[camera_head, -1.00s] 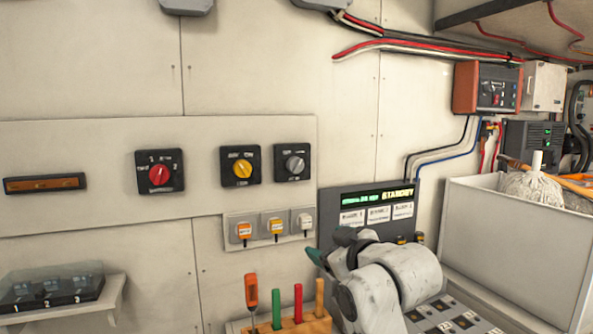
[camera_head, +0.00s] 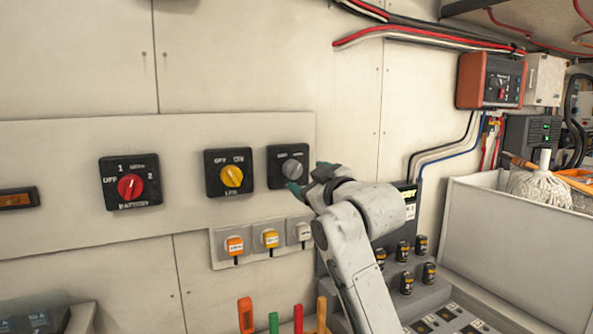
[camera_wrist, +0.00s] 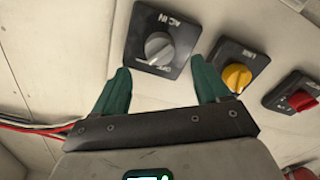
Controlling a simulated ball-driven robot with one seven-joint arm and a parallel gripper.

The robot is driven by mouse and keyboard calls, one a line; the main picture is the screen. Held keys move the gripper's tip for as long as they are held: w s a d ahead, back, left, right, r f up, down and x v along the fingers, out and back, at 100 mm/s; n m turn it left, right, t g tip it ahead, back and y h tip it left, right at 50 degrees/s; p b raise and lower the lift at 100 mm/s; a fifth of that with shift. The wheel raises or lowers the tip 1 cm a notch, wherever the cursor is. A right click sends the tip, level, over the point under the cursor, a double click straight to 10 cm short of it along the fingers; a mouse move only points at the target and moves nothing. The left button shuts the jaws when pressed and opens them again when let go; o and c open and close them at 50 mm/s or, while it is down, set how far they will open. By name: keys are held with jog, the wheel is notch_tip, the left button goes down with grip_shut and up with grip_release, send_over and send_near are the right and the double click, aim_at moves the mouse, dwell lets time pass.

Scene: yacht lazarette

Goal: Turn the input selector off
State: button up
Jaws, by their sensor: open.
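The selector with a grey knob (camera_head: 291,168) on a black square plate is the rightmost of the three rotary switches on the wall panel. In the wrist view its plate reads "AC IN" and the grey knob (camera_wrist: 159,47) lies just ahead of the fingers, between them in the picture. Which mark the knob points at is not clear. My gripper (camera_head: 306,184) is at the lower right of this plate in the head view and covers its corner. In the wrist view my gripper (camera_wrist: 161,85) shows two green fingers spread apart, with nothing between them.
A yellow-knob switch (camera_head: 232,176) and a red-knob battery switch (camera_head: 130,187) sit to the left. Several small toggles (camera_head: 270,239) are mounted below. A grey bin (camera_head: 510,245) holds a mop at right.

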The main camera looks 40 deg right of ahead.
aim_at(297, 172)
jog(key=p+x, duration=0.1)
jog(key=x, duration=0.5)
jog(key=shift+w, duration=0.2)
jog(key=shift+f, duration=0.1)
jog(key=c, duration=1)
jog(key=shift+c, duration=0.2)
jog(key=shift+n, duration=0.3)
jog(key=n, duration=0.5)
jog(key=shift+n, duration=0.3)
jog(key=n+b, duration=0.1)
jog(key=n, duration=0.4)
jog(key=shift+n, duration=0.3)
